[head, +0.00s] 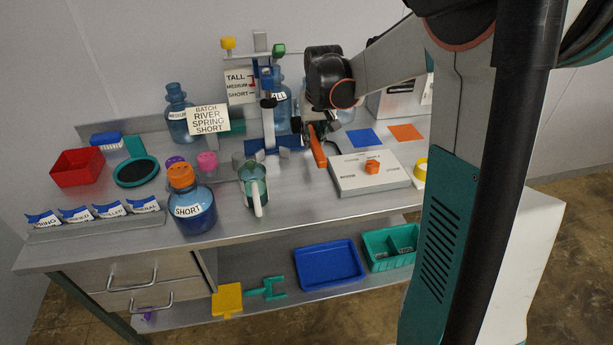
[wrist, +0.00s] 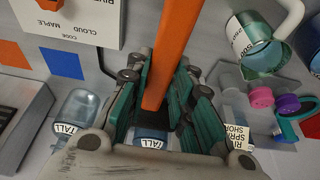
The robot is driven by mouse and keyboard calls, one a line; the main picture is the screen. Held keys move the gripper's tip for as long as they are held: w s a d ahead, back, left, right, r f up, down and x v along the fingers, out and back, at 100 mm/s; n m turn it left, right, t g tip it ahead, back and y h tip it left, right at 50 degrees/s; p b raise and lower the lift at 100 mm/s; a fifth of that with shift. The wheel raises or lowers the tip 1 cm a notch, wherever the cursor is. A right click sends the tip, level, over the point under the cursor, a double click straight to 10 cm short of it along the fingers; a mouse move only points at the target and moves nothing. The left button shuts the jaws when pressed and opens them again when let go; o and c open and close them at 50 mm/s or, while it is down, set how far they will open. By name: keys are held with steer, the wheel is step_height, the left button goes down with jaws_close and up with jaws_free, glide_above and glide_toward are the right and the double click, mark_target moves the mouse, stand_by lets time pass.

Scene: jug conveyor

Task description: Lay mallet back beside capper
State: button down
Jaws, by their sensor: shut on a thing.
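My gripper (head: 315,128) is shut on the mallet (head: 319,150), whose orange handle slants down toward the table in the head view. In the wrist view the orange handle (wrist: 174,45) runs up from between the teal-padded fingers (wrist: 165,105); a dark part shows between them, and I cannot make out the head clearly. What looks like the capper, a blue-based stand with an upright column (head: 268,125), is just left of my gripper. I cannot tell whether the handle touches the table.
A blue jug marked SHORT with an orange cap (head: 190,210) and a clear pitcher (head: 253,185) stand at the front. A grey box with an orange knob (head: 355,182) is right of the mallet. Tall jugs stand behind. Blue (head: 363,138) and orange (head: 406,132) squares lie at the back right.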

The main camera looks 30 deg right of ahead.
step_height(320, 180, down, 18)
steer(key=b, duration=0.4)
steer(key=shift+r, duration=0.1)
steer(key=shift+b, duration=0.3)
steer(key=c, duration=1.4)
jaws_free()
steer(key=p+v, duration=0.3)
steer(key=v, duration=0.9)
steer(key=shift+s, duration=0.15)
